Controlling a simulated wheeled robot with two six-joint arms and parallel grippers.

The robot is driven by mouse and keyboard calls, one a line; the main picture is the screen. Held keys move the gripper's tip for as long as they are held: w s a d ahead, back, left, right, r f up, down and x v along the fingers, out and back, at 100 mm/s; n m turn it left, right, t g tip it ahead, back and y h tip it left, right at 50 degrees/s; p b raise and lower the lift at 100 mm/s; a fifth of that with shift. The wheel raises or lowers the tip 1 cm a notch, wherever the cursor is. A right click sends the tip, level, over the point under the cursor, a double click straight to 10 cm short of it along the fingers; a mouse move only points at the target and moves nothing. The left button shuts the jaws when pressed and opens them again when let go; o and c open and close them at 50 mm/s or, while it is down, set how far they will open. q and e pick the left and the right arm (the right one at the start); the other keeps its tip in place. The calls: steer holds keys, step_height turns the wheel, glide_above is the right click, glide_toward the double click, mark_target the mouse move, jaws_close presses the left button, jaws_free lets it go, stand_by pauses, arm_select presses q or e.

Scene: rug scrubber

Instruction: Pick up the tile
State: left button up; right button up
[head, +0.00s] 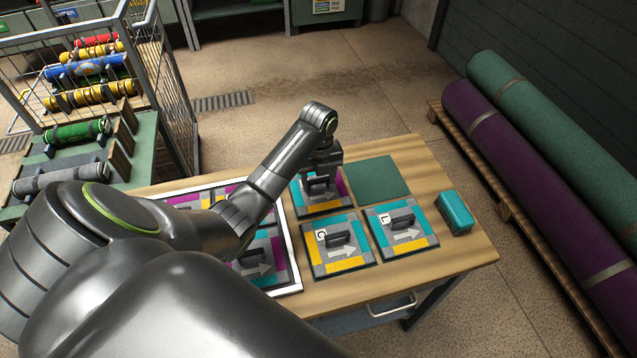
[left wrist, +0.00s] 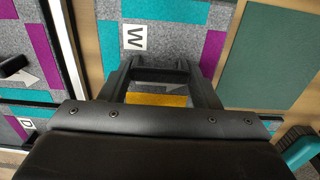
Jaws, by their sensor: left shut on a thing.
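The tile marked W (head: 325,209) is grey with teal, purple and yellow patches, at the middle of the wooden table. It fills much of the left wrist view (left wrist: 165,42). My left gripper (head: 319,184) is above it, shut on its dark handle; its fingers also show in the left wrist view (left wrist: 161,75). I cannot tell whether the tile is clear of the table. A tile with a letter like G or C (head: 345,257) and a tile marked L (head: 410,236) lie nearer, each with a dark handle and a white arrow. My right gripper is not in view.
A white-framed tray (head: 294,277) with tiles is on the left, partly hidden by my arm. A flat green square (head: 377,177) and a teal block (head: 454,213) are on the right. Rolled rugs (head: 540,120) lie beyond the table (head: 466,263); a wire cage (head: 170,90) stands left.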

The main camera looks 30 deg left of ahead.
mark_target(319, 179)
arm_select(q)
steer(key=shift+r, duration=0.15)
steer(key=shift+w+r, duration=0.1)
steer(key=shift+r, duration=0.25)
step_height(319, 179, up, 3)
steer(key=shift+r, duration=0.1)
step_height(319, 179, up, 4)
steer(key=p, duration=0.3)
steer(key=shift+r, duration=0.15)
steer(key=shift+r+p, duration=0.7)
steer(key=shift+r, duration=0.1)
